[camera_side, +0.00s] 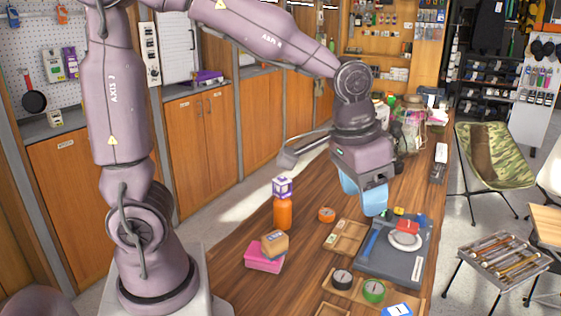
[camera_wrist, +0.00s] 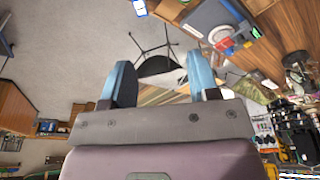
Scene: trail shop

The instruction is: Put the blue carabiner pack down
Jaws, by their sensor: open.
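My gripper (camera_side: 363,204) is open, its two blue fingers apart with nothing between them. It hangs above the table beside the grey mat (camera_side: 385,262). In the wrist view the open fingers (camera_wrist: 159,62) also have nothing between them. A flat blue pack with a white label (camera_side: 397,309) lies at the bottom edge of the side view, well apart from my gripper. It may be the blue carabiner pack, but I cannot tell its contents. A blue and white item shows at the top of the wrist view (camera_wrist: 139,7).
On the grey mat are a white coil (camera_side: 405,241), a red item (camera_side: 408,227) and a blue strip. Wooden trays (camera_side: 346,238) adjoin it. An orange bottle (camera_side: 283,213) with a purple-white box on top and a pink box (camera_side: 264,259) stand left. Jars (camera_side: 413,130) stand behind my gripper.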

